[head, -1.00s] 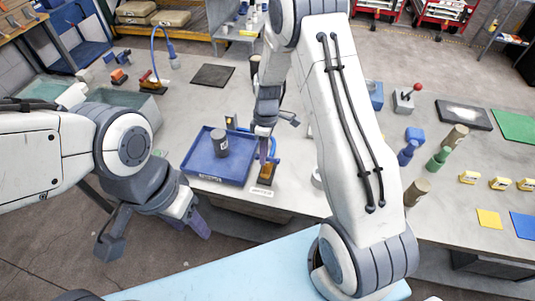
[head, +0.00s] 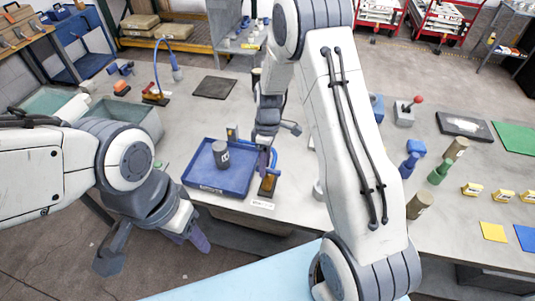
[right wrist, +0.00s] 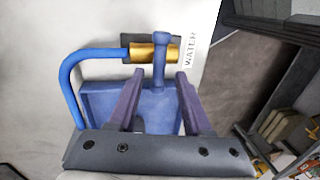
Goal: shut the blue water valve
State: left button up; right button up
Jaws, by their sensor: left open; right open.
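The water valve has a brass-coloured body (right wrist: 145,51) on a dark base, with a blue pipe (right wrist: 70,85) curving in from the left. Its blue handle (right wrist: 159,62) crosses the body in the right wrist view and points towards the gap between my fingers. A "WATER" label (right wrist: 190,50) is beside it. In the head view the valve (head: 268,186) is at the table's front edge. My right gripper (right wrist: 156,78) is open, its fingers on either side of the handle's lower end; contact cannot be told. My left gripper (head: 155,250) is open and empty, left of the table front.
A blue tray (head: 200,184) holding a dark grey cylinder (head: 221,154) stands just left of the valve. Another blue hose fitting (head: 157,95) is at the back left. Green and blue fittings and yellow blocks (head: 472,189) are on the right. My right arm covers the table's middle.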

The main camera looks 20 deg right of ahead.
notch_tip(320, 180, up, 9)
jog(key=w+d+b, duration=0.1)
jog(key=b, duration=0.1)
jog(key=shift+w, duration=0.25)
jog(key=shift+r, duration=0.1)
jog(key=s+a+r+m+b, duration=0.2)
jog(key=s+a+r, duration=0.3)
jog(key=s+a, duration=0.75)
jog(key=s+m+t, duration=0.1)
jog(key=s, duration=1.2)
jog(key=shift+s+a+m+t, duration=0.3)
jog(key=shift+a+m+t, duration=0.1)
